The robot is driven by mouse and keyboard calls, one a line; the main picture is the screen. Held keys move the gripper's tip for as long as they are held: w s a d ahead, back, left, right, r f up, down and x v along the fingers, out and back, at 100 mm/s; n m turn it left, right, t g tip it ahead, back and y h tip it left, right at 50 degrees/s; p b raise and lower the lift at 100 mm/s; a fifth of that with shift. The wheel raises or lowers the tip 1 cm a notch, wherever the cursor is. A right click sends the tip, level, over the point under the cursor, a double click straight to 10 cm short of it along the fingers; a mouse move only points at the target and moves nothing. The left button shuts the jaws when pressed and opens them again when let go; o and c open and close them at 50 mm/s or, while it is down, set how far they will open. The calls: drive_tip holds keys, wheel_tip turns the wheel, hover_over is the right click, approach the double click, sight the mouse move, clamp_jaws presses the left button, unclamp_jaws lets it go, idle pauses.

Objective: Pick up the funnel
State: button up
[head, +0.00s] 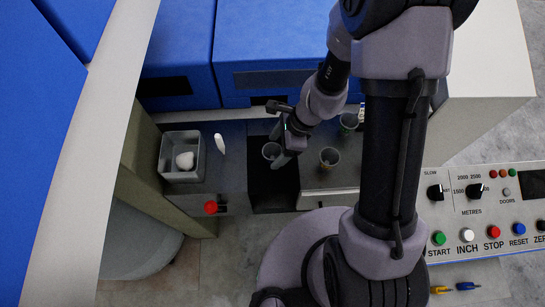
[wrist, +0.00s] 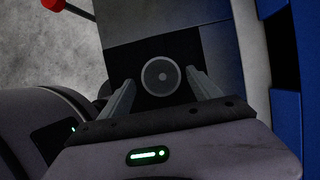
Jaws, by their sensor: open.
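The funnel (head: 271,151) looks like a small grey round cup, over a dark recessed strip between two grey surfaces. In the wrist view the funnel (wrist: 160,76) is a grey ring with a small pale centre, seen from above. My gripper (head: 279,144) is open and close to the funnel in the head view, partly covering its right side. In the wrist view the fingers of my gripper (wrist: 159,79) stand apart, one to each side of the funnel in the picture. I cannot tell whether they touch it or how far above it they are.
Two similar cups, one at the right (head: 329,158) and one behind it (head: 348,121), stand on the right-hand surface. A grey tray (head: 163,160) holds a whitish lump. A white object (head: 219,143) and a red knob (head: 210,207) are left. A button panel (head: 465,222) is right.

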sight(268, 157)
drive_tip(key=b+x, duration=0.1)
drive_tip(key=x, duration=0.2)
drive_tip(key=shift+w, duration=0.15)
drive_tip(key=shift+c, duration=0.6)
clamp_jaws()
drive_tip(key=shift+r, duration=0.15)
